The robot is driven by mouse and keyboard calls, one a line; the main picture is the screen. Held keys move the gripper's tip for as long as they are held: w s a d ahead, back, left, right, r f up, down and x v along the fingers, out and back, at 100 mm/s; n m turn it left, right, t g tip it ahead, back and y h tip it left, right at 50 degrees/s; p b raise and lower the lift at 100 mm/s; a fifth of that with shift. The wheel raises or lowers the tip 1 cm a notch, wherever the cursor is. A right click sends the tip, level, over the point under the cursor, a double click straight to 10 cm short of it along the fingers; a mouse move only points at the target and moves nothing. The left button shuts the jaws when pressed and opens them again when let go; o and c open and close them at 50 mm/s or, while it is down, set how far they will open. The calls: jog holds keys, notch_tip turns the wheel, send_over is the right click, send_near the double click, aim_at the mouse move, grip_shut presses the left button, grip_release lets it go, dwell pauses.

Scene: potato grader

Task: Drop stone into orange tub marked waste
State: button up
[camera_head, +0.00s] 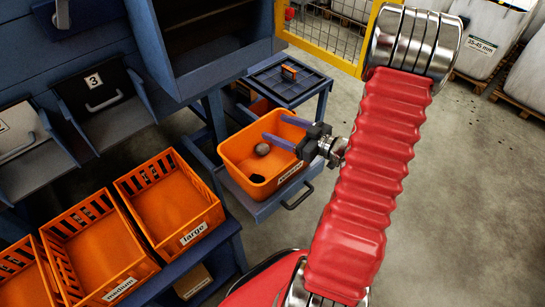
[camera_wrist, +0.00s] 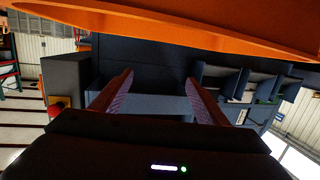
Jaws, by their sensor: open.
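The orange tub (camera_head: 236,170) stands on a blue cart shelf in the head view, with a white label (camera_head: 290,173) too small to read surely. A round grey stone (camera_head: 262,149) shows inside it, just below my fingertips; I cannot tell whether it rests or is falling. A dark lump (camera_head: 257,178) lies lower in the tub. My gripper (camera_head: 273,127) is over the tub's right side, its purple fingers apart with nothing between them. In the wrist view my gripper (camera_wrist: 159,76) is also open and empty, and orange (camera_wrist: 200,22), likely the tub, spans the top.
Orange crates labelled large (camera_head: 165,205) and medium (camera_head: 95,245) stand at lower left. A dark tray (camera_head: 288,78) with an orange-handled item is behind the tub. A yellow mesh fence (camera_head: 335,35) is farther back. Concrete floor at right is clear.

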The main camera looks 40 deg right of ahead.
jog(key=v, duration=1.3)
dwell(0.8)
